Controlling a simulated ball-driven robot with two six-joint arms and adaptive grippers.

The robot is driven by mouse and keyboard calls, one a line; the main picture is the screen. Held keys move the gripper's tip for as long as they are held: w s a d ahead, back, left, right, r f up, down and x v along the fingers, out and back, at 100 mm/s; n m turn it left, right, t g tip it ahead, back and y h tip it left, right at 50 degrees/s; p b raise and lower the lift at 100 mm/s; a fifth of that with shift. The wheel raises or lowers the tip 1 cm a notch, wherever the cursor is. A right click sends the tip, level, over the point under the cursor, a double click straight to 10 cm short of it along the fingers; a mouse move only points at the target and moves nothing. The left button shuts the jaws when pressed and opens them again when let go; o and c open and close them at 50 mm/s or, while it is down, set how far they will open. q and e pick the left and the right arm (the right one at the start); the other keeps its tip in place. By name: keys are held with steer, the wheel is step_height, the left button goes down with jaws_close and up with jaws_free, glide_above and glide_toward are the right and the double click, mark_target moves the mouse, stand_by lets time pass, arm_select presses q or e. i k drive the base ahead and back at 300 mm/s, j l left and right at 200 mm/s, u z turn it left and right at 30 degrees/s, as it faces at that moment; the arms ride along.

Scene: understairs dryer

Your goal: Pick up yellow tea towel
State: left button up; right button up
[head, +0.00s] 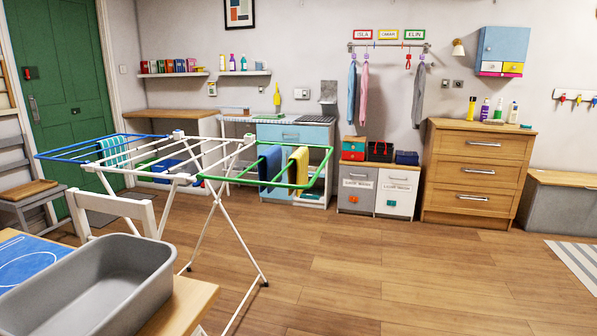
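The yellow tea towel (299,168) hangs folded over the green-railed right wing of a drying rack (322,168). A blue towel (270,167) hangs just left of it on the same wing, and a teal striped cloth (114,151) hangs on the blue-railed left wing. The rack's middle section and legs are white. Neither of my grippers shows in the head view.
A grey tub (90,288) stands on a wooden table (183,305) at the near left, with a white chair (112,212) behind it. Cabinets and a wooden dresser (472,170) line the back wall. The wooden floor (400,265) right of the rack is clear, with a striped rug (578,262) at the far right.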

mark_target(297, 173)
steer(key=i+l+u, duration=0.25)
steer(key=i+l, duration=0.45)
steer(key=i+l+u, duration=0.25)
steer(key=i+l, duration=0.5)
steer(key=l, duration=0.15)
